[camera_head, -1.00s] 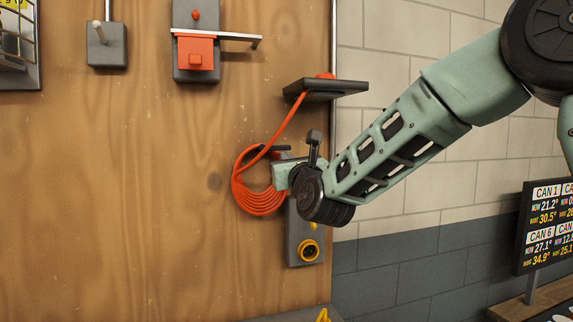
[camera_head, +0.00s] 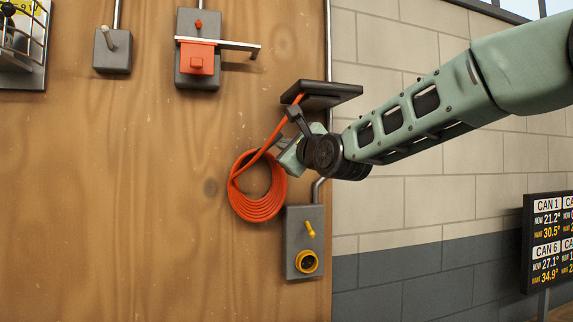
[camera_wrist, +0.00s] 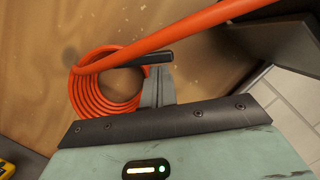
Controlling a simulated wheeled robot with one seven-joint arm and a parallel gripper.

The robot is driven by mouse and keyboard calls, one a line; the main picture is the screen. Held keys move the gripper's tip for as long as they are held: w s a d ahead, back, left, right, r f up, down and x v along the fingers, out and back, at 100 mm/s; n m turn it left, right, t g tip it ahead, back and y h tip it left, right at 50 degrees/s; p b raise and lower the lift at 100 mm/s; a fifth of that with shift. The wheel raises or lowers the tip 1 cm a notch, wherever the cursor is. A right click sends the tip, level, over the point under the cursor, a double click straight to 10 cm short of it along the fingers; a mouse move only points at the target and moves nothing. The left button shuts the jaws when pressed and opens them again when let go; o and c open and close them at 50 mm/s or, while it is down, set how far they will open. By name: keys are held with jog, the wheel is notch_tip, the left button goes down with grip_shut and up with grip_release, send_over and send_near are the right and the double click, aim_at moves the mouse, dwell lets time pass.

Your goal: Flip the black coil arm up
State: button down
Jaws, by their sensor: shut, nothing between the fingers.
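The black coil arm (camera_wrist: 152,58) is a short dark rod in the wrist view, pointing left across the top of the orange hose coil (camera_wrist: 88,92). My gripper (camera_wrist: 158,72) is shut and empty, its fingertips right at the rod's right part. I cannot tell whether they touch it. In the head view my gripper (camera_head: 286,157) is at the upper right of the coil (camera_head: 258,212), close to the board. There the rod is mostly hidden or too small to make out.
A black bracket (camera_head: 325,94) juts out just above my gripper, and the orange hose runs from it to the coil. A grey box (camera_head: 305,265) with a yellow lever (camera_head: 310,229) and socket is below.

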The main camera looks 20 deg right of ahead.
aim_at(279, 134)
jog(key=n, duration=0.1)
jog(key=r+n, duration=0.1)
jog(key=n+y, duration=0.1)
jog(key=n, duration=0.1)
jog(key=shift+a+r+g+b, duration=0.3)
jog(key=shift+a+r+b, duration=0.05)
jog(key=shift+r, duration=0.05)
jog(key=n, duration=0.1)
jog(key=r+n+p, duration=0.1)
jog(key=shift+a+n+g, duration=0.3)
jog(key=shift+a+g, duration=0.05)
jog(key=shift+g, duration=0.05)
jog(key=shift+a+f, duration=0.1)
jog(key=shift+f, duration=0.1)
